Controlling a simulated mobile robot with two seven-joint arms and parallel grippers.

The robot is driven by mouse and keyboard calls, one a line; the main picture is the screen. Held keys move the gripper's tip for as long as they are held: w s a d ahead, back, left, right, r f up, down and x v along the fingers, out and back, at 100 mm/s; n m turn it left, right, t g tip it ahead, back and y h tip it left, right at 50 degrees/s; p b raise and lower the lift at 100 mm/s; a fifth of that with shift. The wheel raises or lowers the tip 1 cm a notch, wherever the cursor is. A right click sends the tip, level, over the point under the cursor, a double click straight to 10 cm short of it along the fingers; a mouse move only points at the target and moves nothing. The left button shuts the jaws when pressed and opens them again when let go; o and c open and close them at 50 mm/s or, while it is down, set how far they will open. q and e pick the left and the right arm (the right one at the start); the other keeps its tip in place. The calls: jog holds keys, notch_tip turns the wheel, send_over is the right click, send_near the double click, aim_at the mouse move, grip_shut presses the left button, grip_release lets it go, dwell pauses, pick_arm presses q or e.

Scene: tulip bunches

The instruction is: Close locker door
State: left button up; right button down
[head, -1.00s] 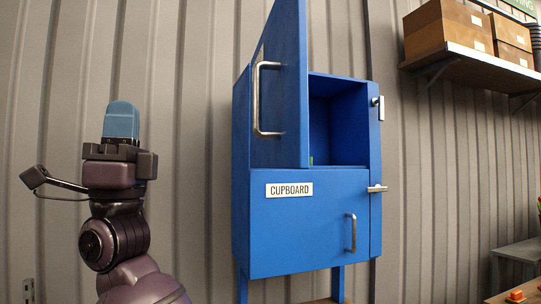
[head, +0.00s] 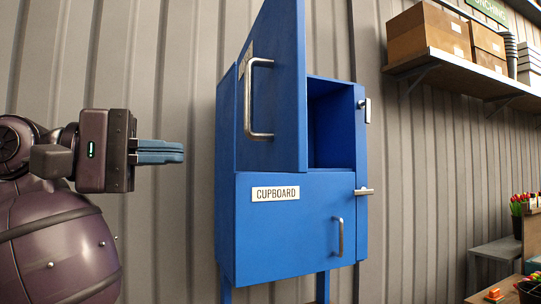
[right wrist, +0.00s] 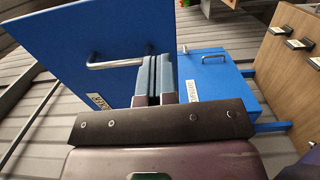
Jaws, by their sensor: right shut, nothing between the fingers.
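A blue locker (head: 361,215) stands against the wall in the head view. Its upper door (head: 285,100) is swung open, hinged on the left, with a metal bar handle (head: 249,100); the compartment (head: 331,125) behind it looks empty where visible. The lower door (head: 300,235), labelled CUPBOARD, is shut. My right gripper (head: 181,152) is shut and empty, left of the open door and pointing right, with a gap to it. In the right wrist view, the closed fingers (right wrist: 154,60) overlap the open door (right wrist: 75,50) and the end of its handle (right wrist: 115,63). My left gripper is not in view.
Latches (head: 363,191) sit on the locker's right side. A wall shelf (head: 440,65) with cardboard boxes (head: 428,32) hangs at upper right. Flower pots (head: 518,225) and a table (head: 480,297) are at lower right. Bare ribbed wall (head: 170,70) lies left of the locker.

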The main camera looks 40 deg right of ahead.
jog(key=p, duration=0.2)
send_near(290, 156)
jog(key=shift+m, duration=0.3)
jog(key=x, duration=0.6)
jog(key=shift+d, duration=0.25)
jog(key=shift+s+d, duration=0.2)
jog(key=shift+d, duration=0.35)
